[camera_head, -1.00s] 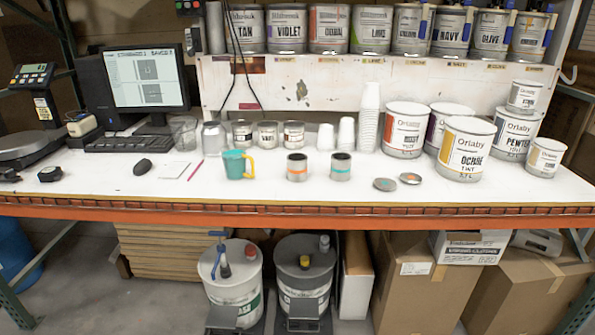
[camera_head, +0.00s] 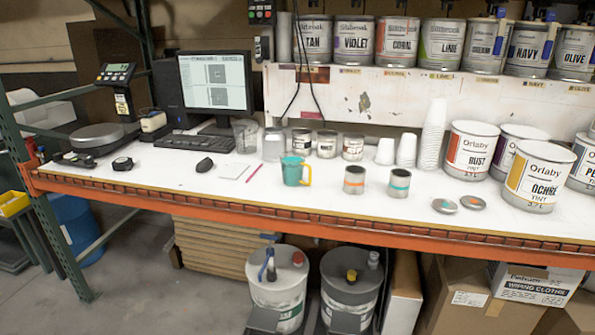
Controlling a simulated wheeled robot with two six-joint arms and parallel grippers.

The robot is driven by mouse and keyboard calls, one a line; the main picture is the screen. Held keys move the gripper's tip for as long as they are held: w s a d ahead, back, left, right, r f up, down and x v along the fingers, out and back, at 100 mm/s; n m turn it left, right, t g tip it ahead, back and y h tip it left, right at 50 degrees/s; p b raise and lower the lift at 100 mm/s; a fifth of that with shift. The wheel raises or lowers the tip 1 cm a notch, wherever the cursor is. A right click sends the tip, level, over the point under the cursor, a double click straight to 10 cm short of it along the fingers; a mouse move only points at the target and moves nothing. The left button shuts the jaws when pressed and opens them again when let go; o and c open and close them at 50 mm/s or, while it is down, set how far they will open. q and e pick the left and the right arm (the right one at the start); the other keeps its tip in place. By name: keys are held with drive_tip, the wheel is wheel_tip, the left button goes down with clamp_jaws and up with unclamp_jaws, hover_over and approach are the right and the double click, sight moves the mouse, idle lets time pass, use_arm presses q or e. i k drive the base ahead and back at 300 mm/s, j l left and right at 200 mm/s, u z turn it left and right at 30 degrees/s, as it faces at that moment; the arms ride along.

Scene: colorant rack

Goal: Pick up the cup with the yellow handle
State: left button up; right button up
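The cup (camera_head: 291,171) is teal with a yellow handle (camera_head: 307,174) on its right side. It stands upright on the white workbench (camera_head: 330,200), near the front edge and about mid-picture. A pink-red stick (camera_head: 254,172) lies to its left, and a small can with an orange band (camera_head: 354,180) stands to its right, apart from it. Neither of my grippers shows in the head view.
A stack of white cups (camera_head: 433,136), small jars (camera_head: 326,144) and a clear beaker (camera_head: 246,136) stand behind. A mouse (camera_head: 204,165), keyboard and monitor (camera_head: 216,82) are left. An orange beam (camera_head: 300,224) edges the bench front.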

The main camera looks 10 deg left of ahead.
sight(293, 162)
drive_tip(key=i+l+u, duration=0.1)
drive_tip(key=i+l, duration=0.25)
drive_tip(key=l, duration=0.3)
drive_tip(key=i+l+u, duration=0.25)
drive_tip(key=l, duration=0.4)
drive_tip(key=i, duration=0.1)
